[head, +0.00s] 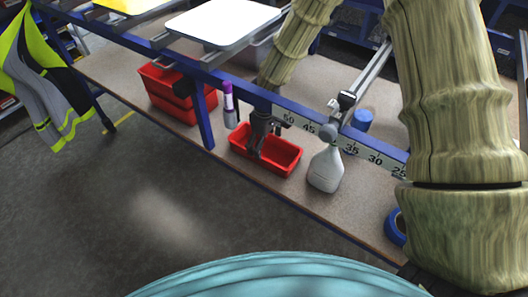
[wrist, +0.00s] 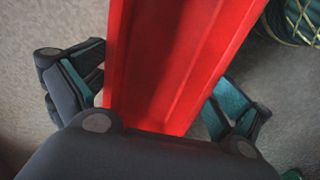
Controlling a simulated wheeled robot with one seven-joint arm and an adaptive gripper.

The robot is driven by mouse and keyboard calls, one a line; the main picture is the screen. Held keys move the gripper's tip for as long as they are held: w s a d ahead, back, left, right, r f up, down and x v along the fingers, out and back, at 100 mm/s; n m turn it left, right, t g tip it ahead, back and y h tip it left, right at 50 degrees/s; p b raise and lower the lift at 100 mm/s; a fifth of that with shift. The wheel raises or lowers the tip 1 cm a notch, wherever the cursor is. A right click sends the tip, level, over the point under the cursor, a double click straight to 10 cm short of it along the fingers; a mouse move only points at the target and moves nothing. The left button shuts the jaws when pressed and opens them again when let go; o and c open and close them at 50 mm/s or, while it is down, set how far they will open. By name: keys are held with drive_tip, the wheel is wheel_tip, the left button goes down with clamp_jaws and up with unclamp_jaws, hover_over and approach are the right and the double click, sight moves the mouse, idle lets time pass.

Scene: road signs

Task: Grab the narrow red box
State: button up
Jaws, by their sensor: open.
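The narrow red box (head: 284,157) is an open, shallow tray on the lower shelf, near its front edge in the head view. My gripper (head: 257,148) points down over the box, and part of the box is hidden behind it. In the wrist view the red box (wrist: 180,50) runs between the two spread fingers, with one finger on each side. The fingers are open, and I cannot tell whether either touches the box wall.
A white spray bottle (head: 325,168) stands close to the right of the box. A purple-capped bottle (head: 229,104) and a blue post (head: 203,124) are to its left. Stacked larger red bins (head: 167,88) sit further left. Blue tape (head: 395,227) lies at the right.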

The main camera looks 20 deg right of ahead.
sight(265, 150)
drive_tip(key=shift+f, duration=1.45)
drive_tip(key=c, duration=0.8)
